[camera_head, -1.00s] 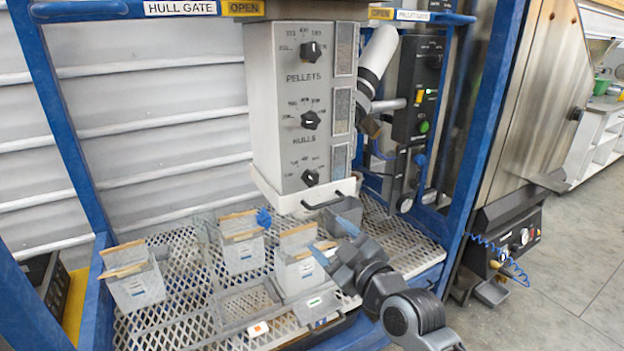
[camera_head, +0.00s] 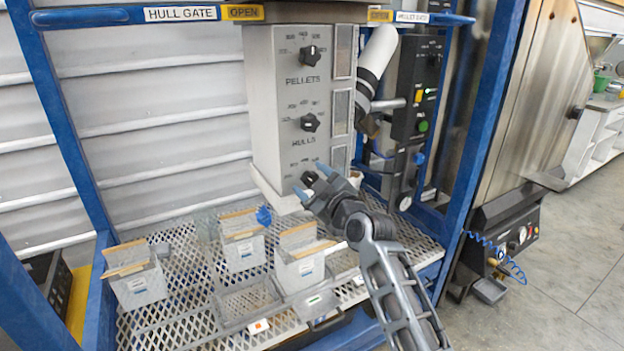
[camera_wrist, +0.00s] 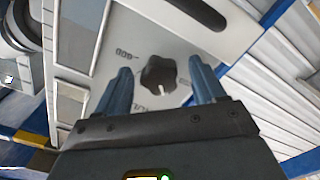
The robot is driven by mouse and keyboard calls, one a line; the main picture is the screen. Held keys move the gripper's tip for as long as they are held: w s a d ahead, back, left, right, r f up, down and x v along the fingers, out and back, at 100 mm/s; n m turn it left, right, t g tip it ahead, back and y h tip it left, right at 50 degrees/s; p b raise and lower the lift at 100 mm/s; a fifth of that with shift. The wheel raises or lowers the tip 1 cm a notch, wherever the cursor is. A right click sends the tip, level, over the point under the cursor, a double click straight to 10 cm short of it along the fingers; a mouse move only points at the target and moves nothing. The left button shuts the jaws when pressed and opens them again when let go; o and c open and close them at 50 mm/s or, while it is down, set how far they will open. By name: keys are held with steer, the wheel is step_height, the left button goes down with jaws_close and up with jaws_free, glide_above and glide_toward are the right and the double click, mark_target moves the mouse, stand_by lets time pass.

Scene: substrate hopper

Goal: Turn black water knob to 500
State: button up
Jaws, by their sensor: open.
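The lowest black knob (camera_head: 310,177) is on the front of the grey control box (camera_head: 262,110), below the HULLS label. My gripper (camera_head: 312,182) is in front of it with the fingers apart, partly covering its dial in the head view. In the wrist view the same black lobed knob (camera_wrist: 158,74) lies between and beyond the two blue fingertips of my gripper (camera_wrist: 160,82), with no clear contact. A white mark shows on the knob's lower side there. Numbers are printed around it, but I cannot read the setting surely.
Two more black knobs, the pellets knob (camera_head: 311,54) and the hulls knob (camera_head: 310,122), are above on the same box. Below is a mesh shelf (camera_head: 190,255) with several clear bins (camera_head: 140,290). A blue frame post (camera_head: 480,140) stands at right.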

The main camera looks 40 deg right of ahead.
steer(key=shift+w, duration=0.2)
steer(key=shift+c, duration=0.3)
steer(key=c, duration=1)
